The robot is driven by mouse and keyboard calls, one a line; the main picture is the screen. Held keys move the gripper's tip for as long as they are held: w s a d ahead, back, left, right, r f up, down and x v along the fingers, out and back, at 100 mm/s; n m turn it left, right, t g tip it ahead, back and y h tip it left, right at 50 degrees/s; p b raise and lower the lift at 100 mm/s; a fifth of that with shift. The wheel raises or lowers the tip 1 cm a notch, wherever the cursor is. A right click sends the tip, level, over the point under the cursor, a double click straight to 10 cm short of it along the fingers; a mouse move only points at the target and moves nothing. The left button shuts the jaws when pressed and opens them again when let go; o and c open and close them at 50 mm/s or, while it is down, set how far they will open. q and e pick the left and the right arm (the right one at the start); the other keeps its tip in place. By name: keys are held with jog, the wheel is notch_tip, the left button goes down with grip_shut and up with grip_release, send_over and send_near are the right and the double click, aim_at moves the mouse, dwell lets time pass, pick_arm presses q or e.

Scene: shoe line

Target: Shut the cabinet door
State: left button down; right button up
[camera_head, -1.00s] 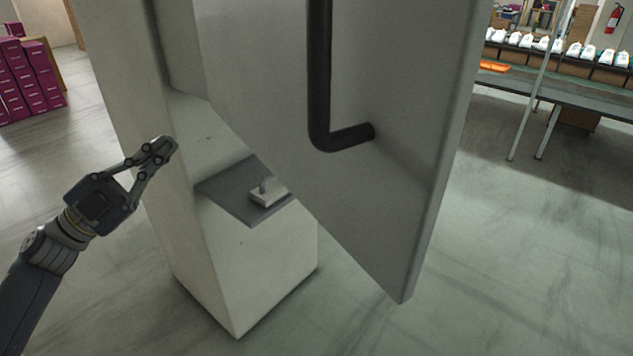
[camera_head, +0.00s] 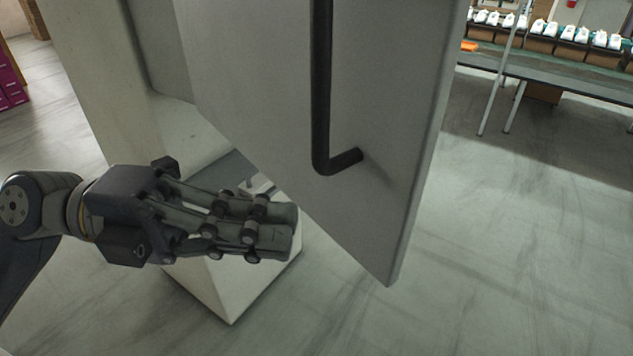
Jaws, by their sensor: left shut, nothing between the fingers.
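The cabinet door (camera_head: 270,95) is a grey panel standing open, with its lower free corner toward the lower right. It has a long dark bar handle (camera_head: 321,100) bent at its lower end. The cabinet (camera_head: 105,90) is pale, and its opening shows behind the door. My left gripper (camera_head: 292,230) is shut and empty, pointing right in front of the cabinet's lower part. Its fingertips are close to the door's lower edge in the picture; I cannot tell whether they touch. It partly hides the cabinet's inside. My right gripper is out of view.
A grey plate with a small light part inside the cabinet (camera_head: 255,184) is mostly hidden. A line with several white shoes (camera_head: 548,30) runs along the upper right. Purple boxes (camera_head: 11,82) stand at the left edge. The floor at right is clear.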

aim_at(377, 214)
pick_arm(q)
jog(key=d, duration=0.1)
jog(key=w+d+p, duration=0.1)
jog(key=d, duration=0.1)
jog(key=w+d+p, duration=0.1)
jog(key=shift+w+d, duration=0.15)
jog(key=shift+d, duration=0.2)
